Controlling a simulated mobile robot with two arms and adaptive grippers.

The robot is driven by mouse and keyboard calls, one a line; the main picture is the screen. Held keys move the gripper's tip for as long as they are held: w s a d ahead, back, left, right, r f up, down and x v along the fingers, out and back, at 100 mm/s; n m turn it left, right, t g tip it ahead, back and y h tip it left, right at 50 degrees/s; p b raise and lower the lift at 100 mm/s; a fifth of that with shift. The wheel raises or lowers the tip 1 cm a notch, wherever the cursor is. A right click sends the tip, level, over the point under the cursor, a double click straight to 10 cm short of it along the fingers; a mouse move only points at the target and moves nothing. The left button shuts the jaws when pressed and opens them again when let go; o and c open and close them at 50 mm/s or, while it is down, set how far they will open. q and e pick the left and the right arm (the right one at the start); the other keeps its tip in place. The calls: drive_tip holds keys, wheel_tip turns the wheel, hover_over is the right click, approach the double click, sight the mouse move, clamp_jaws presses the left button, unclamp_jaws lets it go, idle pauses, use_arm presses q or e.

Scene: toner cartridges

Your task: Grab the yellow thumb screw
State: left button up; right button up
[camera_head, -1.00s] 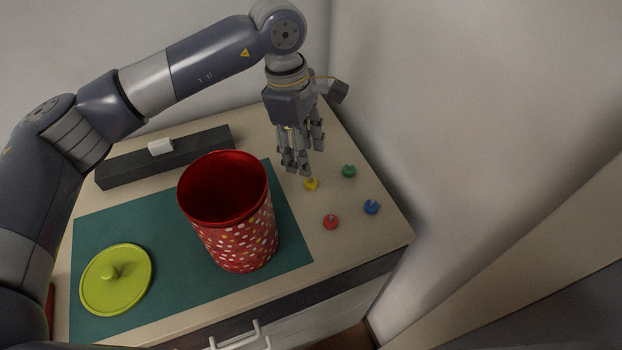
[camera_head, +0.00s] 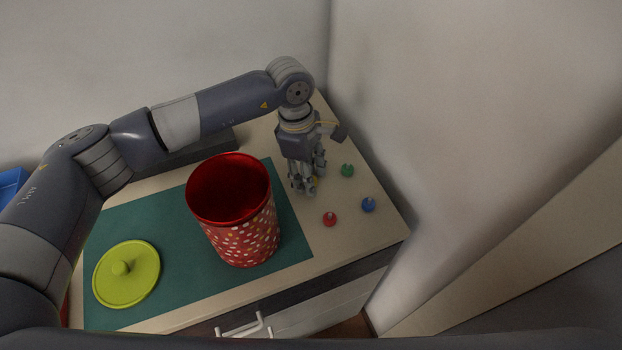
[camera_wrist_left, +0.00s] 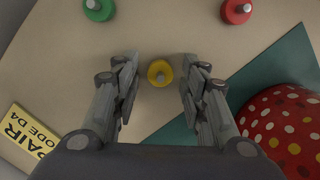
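The yellow thumb screw (camera_wrist_left: 160,73) stands on the tabletop between the two fingers of my left gripper (camera_wrist_left: 160,80) in the left wrist view. The fingers are open, one on each side of it, with a gap on both sides. In the head view my left gripper (camera_head: 306,188) is low at the table, and its fingers mostly hide the yellow screw. My right gripper is not in view.
A green screw (camera_head: 347,170), a red screw (camera_head: 330,219) and a blue screw (camera_head: 368,205) stand nearby. A red dotted canister (camera_head: 243,243) stands open on a green mat (camera_head: 185,292), left of the gripper. Its lime lid (camera_head: 127,284) lies on the mat. A wall rises at right.

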use_arm(q)
drive_tip(key=c, duration=0.5)
drive_tip(key=shift+o, duration=0.2)
drive_tip(key=shift+r, duration=0.15)
